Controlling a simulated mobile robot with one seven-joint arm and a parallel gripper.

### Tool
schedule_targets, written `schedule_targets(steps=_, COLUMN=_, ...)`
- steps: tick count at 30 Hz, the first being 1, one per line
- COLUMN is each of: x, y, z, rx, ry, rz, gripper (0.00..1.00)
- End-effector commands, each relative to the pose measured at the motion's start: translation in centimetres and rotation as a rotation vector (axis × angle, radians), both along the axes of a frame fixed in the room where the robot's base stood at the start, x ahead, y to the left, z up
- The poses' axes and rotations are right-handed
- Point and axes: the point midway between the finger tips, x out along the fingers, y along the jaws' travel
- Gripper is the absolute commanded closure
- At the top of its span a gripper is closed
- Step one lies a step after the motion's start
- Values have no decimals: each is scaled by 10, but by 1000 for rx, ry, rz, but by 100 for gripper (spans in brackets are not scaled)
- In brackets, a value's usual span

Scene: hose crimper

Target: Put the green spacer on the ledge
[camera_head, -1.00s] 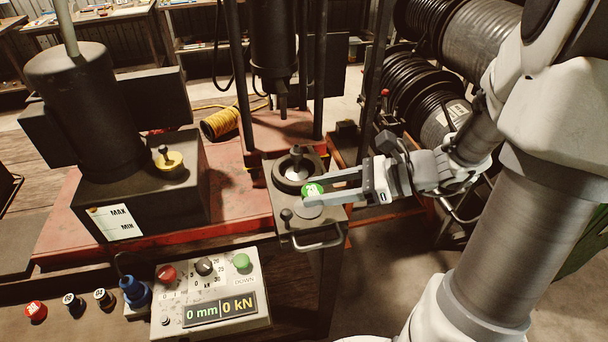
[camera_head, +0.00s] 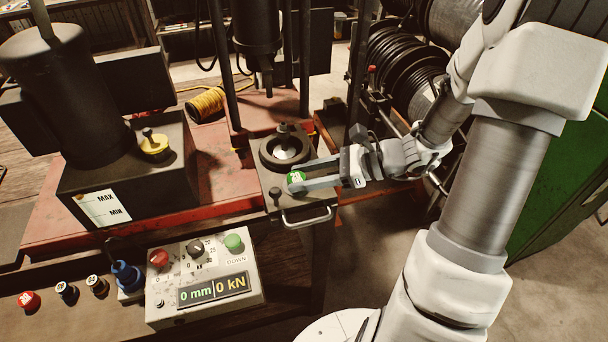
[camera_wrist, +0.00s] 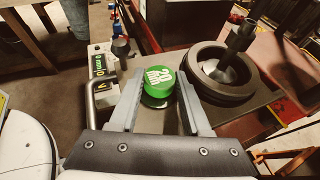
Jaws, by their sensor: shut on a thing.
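The green spacer (camera_head: 296,177) is a short round piece with white lettering on top. It also shows in the wrist view (camera_wrist: 160,82), upright between the two fingers. My gripper (camera_head: 303,177) is shut on it, over the front part of the dark sliding plate (camera_head: 256,183), beside the round die ring (camera_head: 284,150). I cannot tell whether the spacer touches the plate. A wooden ledge (camera_head: 52,327) runs along the front left. A red spacer (camera_head: 29,300) and two dark pieces with pale tops (camera_head: 66,291) stand on it.
The control box (camera_head: 160,302) and a blue-capped piece (camera_head: 127,275) stand right of the ledge pieces. The plate has a knob (camera_head: 276,196) and a bar handle (camera_head: 308,220) at its front. Press columns (camera_head: 224,70) rise behind. A dark pump unit (camera_head: 75,105) stands at left.

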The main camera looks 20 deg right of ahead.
Motion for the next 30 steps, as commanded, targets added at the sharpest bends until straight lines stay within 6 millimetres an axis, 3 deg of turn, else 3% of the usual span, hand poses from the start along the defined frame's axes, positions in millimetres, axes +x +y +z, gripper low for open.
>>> schedule_targets(steps=3, x=0, y=0, z=-5, rx=1, ry=0, rz=0, gripper=100)
schedule_targets(steps=4, x=0, y=0, z=-4, rx=0, ry=1, rz=0, gripper=49)
schedule_targets(steps=6, x=0, y=0, z=-3, rx=0, ry=0, rz=0, gripper=40)
schedule_targets(steps=17, x=0, y=0, z=2, rx=0, ry=-1, rz=0, gripper=40)
schedule_targets(steps=30, x=-29, y=-73, z=33, rx=-2, ry=-3, rz=-4, gripper=40)
